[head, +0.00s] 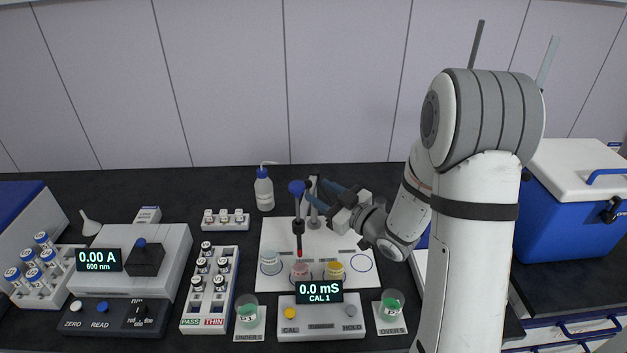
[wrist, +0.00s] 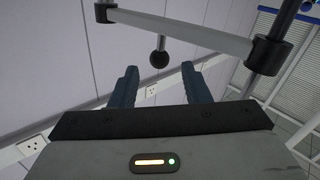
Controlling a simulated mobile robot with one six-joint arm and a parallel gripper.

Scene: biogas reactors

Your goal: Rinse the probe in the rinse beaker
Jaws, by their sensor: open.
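The probe (head: 298,226) is a dark upright stick with a blue top and a red tip, hanging from a stand (head: 314,213) on a white mat. Its tip is above or at the pink beaker (head: 300,271); I cannot tell whether it dips in. A clear beaker (head: 270,263) stands left of it and a yellow one (head: 334,271) right; labels are too small to read. My gripper (head: 318,193) is open beside the stand's top. In the wrist view, a black ball knob (wrist: 160,59) shows beyond the open fingers (wrist: 158,82), below a grey crossbar (wrist: 185,33).
A meter (head: 319,316) reading 0.0 mS, CAL 1, stands in front of the mat (head: 345,286). Cups marked UNDERS (head: 248,311) and OVERS (head: 391,305) flank it. A wash bottle (head: 264,191) is behind. A vial rack (head: 210,290) is left, a blue cooler (head: 570,205) right.

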